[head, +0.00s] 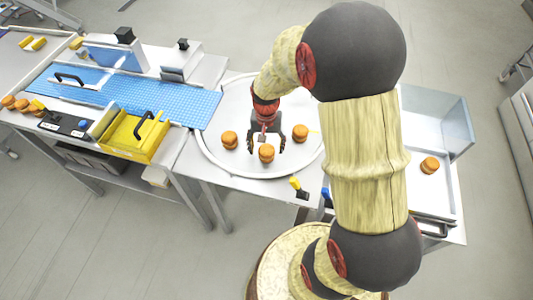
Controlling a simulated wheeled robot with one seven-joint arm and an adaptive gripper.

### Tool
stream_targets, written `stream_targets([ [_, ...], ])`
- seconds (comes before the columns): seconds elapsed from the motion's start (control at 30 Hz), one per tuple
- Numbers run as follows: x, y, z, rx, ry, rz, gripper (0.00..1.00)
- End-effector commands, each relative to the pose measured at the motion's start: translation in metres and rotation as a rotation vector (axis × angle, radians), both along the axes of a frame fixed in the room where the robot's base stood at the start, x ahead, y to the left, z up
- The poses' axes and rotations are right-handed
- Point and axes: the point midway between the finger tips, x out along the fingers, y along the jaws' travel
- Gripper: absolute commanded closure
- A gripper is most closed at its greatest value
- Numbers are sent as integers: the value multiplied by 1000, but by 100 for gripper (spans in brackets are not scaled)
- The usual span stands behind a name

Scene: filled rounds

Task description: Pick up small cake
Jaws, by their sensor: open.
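Several small round orange-brown cakes are in the head view. Three are on the white round turntable: one at the left (229,140), one at the front (266,153) and one at the right (300,133). My gripper (266,148) is open above the turntable (215,100), with its fingers pointing down around or just behind the front cake. I cannot tell whether the fingers touch it. Another cake (429,165) lies on the tray at the right. My arm hides part of the turntable's right side.
More cakes (22,104) lie at the far left. A clear bin (440,110) stands behind the right tray (440,203). A small yellow-topped switch (297,188) is at the table's front edge.

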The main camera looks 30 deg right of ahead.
Motion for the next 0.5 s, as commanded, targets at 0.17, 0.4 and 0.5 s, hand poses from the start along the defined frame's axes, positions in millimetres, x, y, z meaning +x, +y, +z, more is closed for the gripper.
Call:
stream_targets([
  [0.17,0,-1,-26,1,1,0,32],
  [0.4,0,-1,-28,0,0,0,32],
  [0.5,0,-1,-28,0,0,0,38],
])
